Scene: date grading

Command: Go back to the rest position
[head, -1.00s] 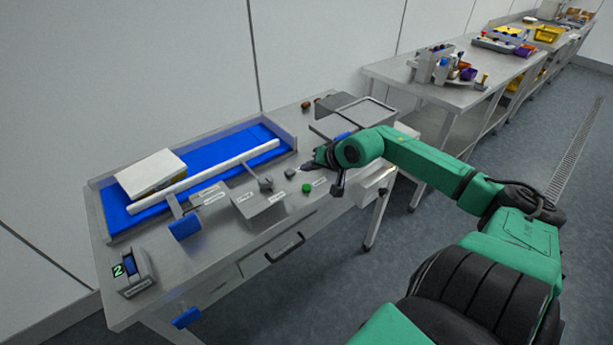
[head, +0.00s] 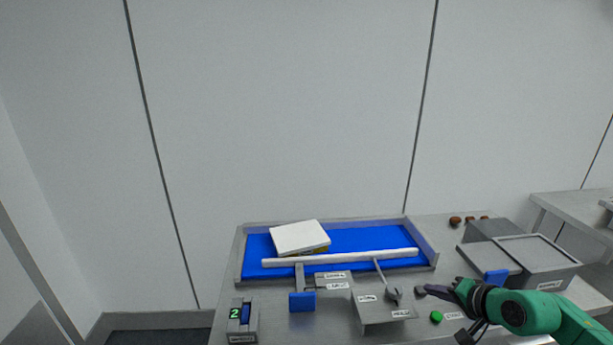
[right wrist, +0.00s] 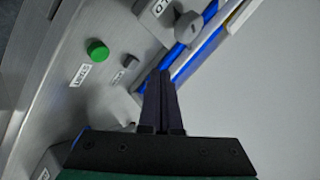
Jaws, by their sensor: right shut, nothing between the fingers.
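My right gripper (head: 432,289) reaches in from the right over the front of the grading table, near the green button (head: 436,316) and a small grey knob (head: 419,290). In the right wrist view its dark fingers (right wrist: 161,82) are together with nothing between them. The green button (right wrist: 97,50) shows there to the left of the fingers, apart from them. My left gripper is in neither view.
The table carries a blue belt (head: 365,240) with a white box (head: 299,237) on it. A grey lever (head: 392,292) stands left of my right gripper. A grey bin (head: 540,262) is at the right. A counter (head: 242,321) shows 2.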

